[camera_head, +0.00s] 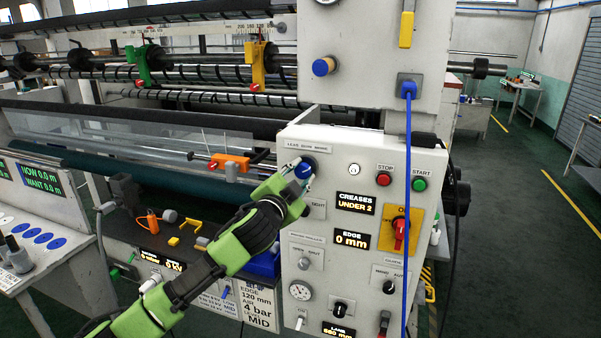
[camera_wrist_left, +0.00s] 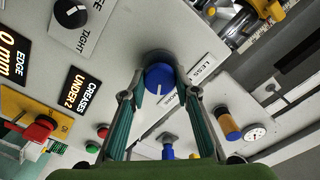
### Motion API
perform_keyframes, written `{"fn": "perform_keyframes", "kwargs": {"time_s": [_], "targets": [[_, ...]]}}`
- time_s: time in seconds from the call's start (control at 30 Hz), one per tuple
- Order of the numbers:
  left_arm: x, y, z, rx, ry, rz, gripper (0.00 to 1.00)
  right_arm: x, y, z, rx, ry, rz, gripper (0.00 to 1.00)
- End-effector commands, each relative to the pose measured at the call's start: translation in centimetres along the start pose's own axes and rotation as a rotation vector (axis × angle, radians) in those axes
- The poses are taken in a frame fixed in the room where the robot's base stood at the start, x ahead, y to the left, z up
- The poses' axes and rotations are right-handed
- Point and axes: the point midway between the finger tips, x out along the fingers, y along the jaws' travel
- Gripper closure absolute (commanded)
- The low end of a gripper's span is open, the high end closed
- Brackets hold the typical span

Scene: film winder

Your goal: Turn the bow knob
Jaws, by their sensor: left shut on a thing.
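The blue bow knob (camera_head: 303,171) is on the pale upright control panel (camera_head: 331,165), under a label reading "LESS BOW MORE". In the wrist view the knob (camera_wrist_left: 159,79) shows a white pointer line on its face, toward the bottom of the picture. My left gripper (camera_head: 299,173) reaches up to the panel. In the wrist view its two green-padded fingers (camera_wrist_left: 160,85) are shut on the knob, one on each side. The creases display (camera_head: 356,203) reads "UNDER 2". My right gripper is not in view.
Near the knob are a red stop button (camera_head: 384,179), a green start button (camera_head: 419,184) and a red switch on a yellow plate (camera_head: 400,233). A blue cable (camera_head: 407,240) hangs down the panel. Rollers (camera_head: 200,75) and an orange clamp (camera_head: 230,162) lie left.

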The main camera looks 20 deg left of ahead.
Motion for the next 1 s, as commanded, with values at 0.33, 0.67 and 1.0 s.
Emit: {"fn": "perform_keyframes", "kwargs": {"time_s": [0.33, 0.67, 1.0], "targets": [[0.00, -0.02, -0.04, 0.013, 0.001, -0.001, 0.93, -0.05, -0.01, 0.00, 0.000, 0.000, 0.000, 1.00], [0.00, -0.01, -0.03, 0.012, 0.001, 0.000, 0.55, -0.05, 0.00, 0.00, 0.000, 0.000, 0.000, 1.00], [-0.81, 0.07, 0.01, 0.011, 0.001, 0.001, 0.55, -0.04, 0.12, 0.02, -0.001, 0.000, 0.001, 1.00]]}}
